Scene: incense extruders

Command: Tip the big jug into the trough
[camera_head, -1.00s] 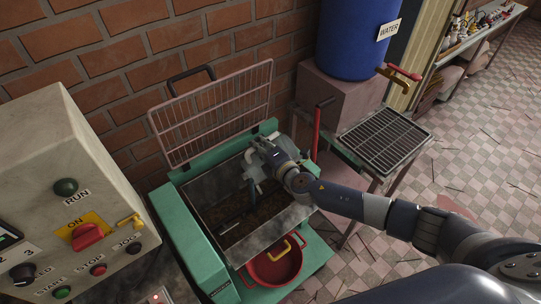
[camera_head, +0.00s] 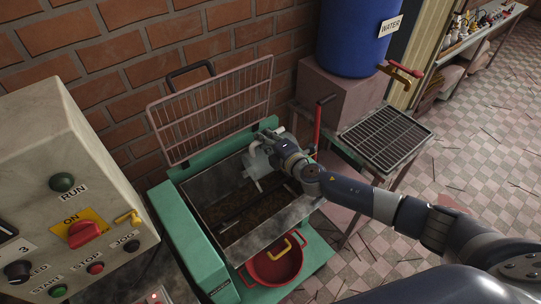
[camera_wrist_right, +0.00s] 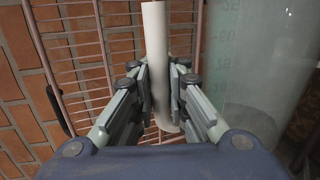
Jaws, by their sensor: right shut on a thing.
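My right gripper (camera_head: 264,160) is over the back right part of the steel trough (camera_head: 268,232), which has dark brown material in its bottom. In the right wrist view my right gripper (camera_wrist_right: 163,92) is shut on a pale upright bar, seemingly the handle of the big jug. The big jug (camera_wrist_right: 258,85) is clear, with faint volume marks, and stands close to the right of the fingers. In the head view the jug is hard to make out around the gripper. Its contents and exact tilt cannot be told. My left gripper is not in view.
A wire guard (camera_head: 212,112) stands raised behind the trough. A red pot (camera_head: 273,268) sits at the machine's front. A control box (camera_head: 60,150) is at the left. A blue water barrel (camera_head: 352,40) and a grated stand (camera_head: 386,137) are at the right.

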